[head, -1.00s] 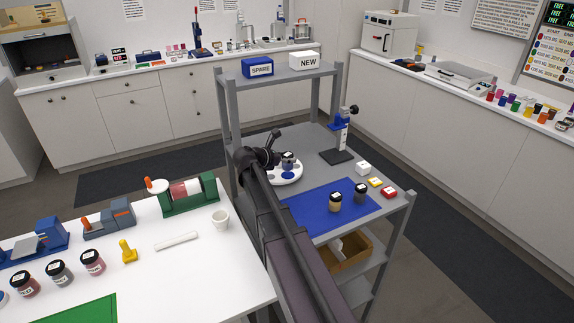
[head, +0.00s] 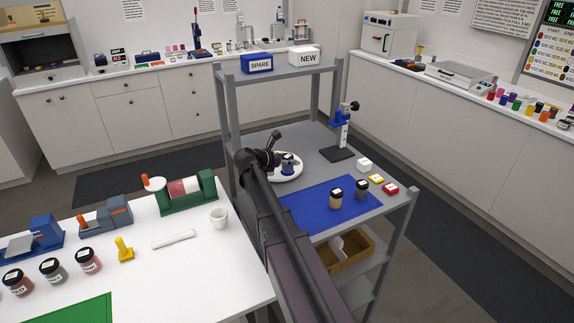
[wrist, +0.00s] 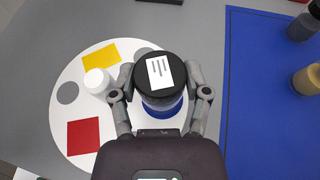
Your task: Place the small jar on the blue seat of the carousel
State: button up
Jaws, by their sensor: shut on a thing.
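The small jar (wrist: 160,78) has a black lid with a white label and stands upright in my gripper (wrist: 160,90), whose fingers are closed on its two sides. In the head view the jar (head: 288,162) is over the white round carousel (head: 285,179). The blue seat (wrist: 166,109) shows as a blue edge under the jar in the wrist view; the rest of it is hidden. The jar looks at or just above the seat; I cannot tell whether it touches. The carousel (wrist: 76,132) also has a yellow square, a red square, grey round spots and a white knob (wrist: 98,81).
A blue mat (head: 312,212) lies right of the carousel, with a tan jar (head: 336,198) and a dark jar (head: 362,189) on it. A blue-and-black stand (head: 341,135) is behind. Small white, yellow and red blocks sit at the right edge.

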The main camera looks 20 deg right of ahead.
jog(key=shift+f, duration=0.25)
jog(key=o, duration=1.2)
jog(key=shift+c, duration=0.2)
jog(key=shift+r, duration=0.1)
jog(key=shift+r, duration=0.1)
jog(key=p+v, duration=0.4)
jog(key=v, duration=0.8)
